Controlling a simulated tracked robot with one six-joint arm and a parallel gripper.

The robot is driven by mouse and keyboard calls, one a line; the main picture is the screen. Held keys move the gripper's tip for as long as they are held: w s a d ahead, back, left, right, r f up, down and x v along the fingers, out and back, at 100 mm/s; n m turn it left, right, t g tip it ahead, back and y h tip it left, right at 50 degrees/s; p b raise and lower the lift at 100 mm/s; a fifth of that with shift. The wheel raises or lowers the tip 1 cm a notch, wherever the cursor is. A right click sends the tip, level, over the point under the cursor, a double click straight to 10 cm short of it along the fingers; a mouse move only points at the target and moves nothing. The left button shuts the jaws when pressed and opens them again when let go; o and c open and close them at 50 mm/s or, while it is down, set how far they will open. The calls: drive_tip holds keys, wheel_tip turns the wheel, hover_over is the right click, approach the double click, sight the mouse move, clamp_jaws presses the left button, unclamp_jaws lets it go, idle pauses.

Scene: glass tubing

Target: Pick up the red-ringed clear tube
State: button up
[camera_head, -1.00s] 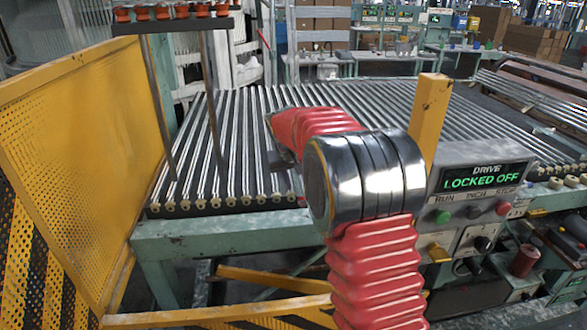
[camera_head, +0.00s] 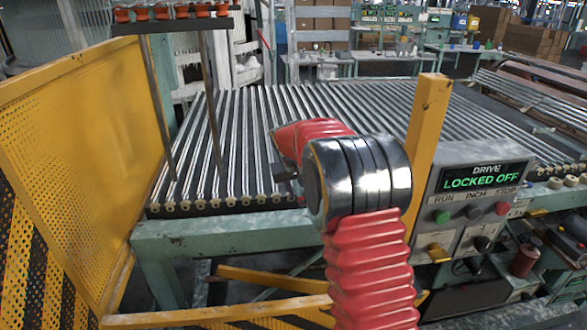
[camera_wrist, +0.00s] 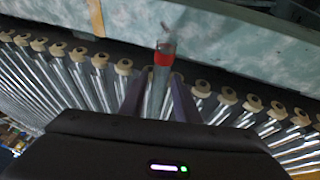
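The red-ringed clear tube shows in the wrist view, its red ring (camera_wrist: 164,54) near the end that points away from me. My gripper (camera_wrist: 157,82) has its two fingers on either side of the tube's body; they look open, with slim gaps beside the glass. Whether either finger touches the tube I cannot tell. The tube lies along the rollers in this view; its near part is hidden by my gripper body. In the head view my gripper (camera_head: 287,188) is a small dark shape low over the roller bed's front edge, and the tube cannot be made out there.
The roller bed (camera_head: 240,130) has many parallel metal rollers with pale end caps, on a green frame (camera_head: 215,227). A yellow mesh guard (camera_head: 80,150) stands left. A yellow post (camera_head: 428,120) and a control box reading LOCKED OFF (camera_head: 483,178) stand right of my arm.

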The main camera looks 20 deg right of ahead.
clamp_jaws()
drive_tip(key=shift+r, duration=0.15)
wheel_tip(320, 180, up, 10)
idle(0.8)
idle(0.4)
